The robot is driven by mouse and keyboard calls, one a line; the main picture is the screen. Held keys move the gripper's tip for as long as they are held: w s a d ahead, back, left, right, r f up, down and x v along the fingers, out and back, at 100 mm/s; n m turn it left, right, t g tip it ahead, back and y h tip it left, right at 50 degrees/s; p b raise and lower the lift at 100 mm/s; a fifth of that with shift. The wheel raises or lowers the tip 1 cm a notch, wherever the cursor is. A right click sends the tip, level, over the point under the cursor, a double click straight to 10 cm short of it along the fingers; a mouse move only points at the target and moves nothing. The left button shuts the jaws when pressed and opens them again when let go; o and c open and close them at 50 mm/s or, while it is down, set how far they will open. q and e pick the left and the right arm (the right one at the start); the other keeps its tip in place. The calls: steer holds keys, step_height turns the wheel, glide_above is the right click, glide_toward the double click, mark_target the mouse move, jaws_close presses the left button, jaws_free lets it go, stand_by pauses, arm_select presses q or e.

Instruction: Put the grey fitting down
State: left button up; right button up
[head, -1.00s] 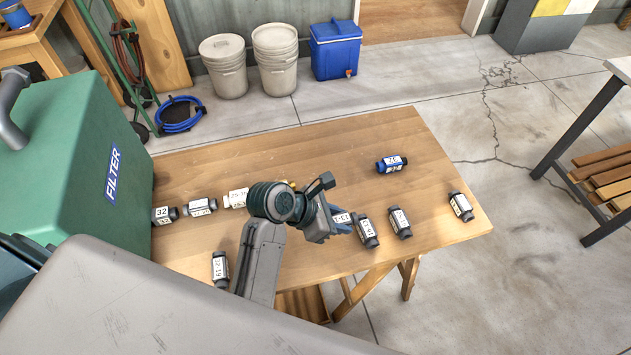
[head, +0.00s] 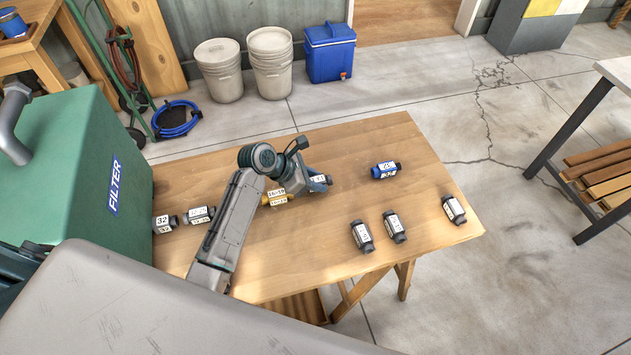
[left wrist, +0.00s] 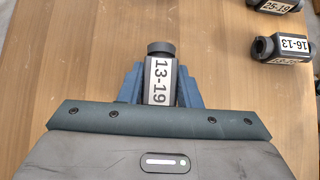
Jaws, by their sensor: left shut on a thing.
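My left gripper (head: 322,184) is over the middle of the wooden table, shut on a grey fitting (head: 318,180). In the left wrist view the gripper's blue fingers (left wrist: 160,84) close on both sides of this fitting (left wrist: 160,50), which has a white label reading 13-19. Its dark round end points away from my wrist. I cannot tell whether the fitting touches the table (head: 290,250) or hangs just above it. My right gripper is out of view.
A yellow fitting (head: 275,198) lies just left of my gripper, and a blue fitting (head: 385,170) to its right. Grey fittings stand apart at the right (head: 362,237), (head: 393,228), (head: 454,209). Two more lie near the green filter case (head: 70,160). The table's back is clear.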

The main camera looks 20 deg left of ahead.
arm_select(q)
steer(key=shift+f, duration=0.75)
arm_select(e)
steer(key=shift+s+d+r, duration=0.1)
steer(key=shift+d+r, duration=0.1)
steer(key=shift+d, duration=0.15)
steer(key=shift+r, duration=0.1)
arm_select(q)
steer(key=o, duration=1.1)
steer(key=shift+f, duration=0.1)
steer(key=shift+c, duration=0.2)
steer(key=shift+r, duration=0.2)
steer(key=p+v, duration=1)
steer(key=p, duration=0.1)
steer(key=shift+r+p, duration=0.1)
steer(key=shift+p, duration=0.25)
steer(key=shift+p+v, duration=0.85)
steer(key=shift+p, duration=0.1)
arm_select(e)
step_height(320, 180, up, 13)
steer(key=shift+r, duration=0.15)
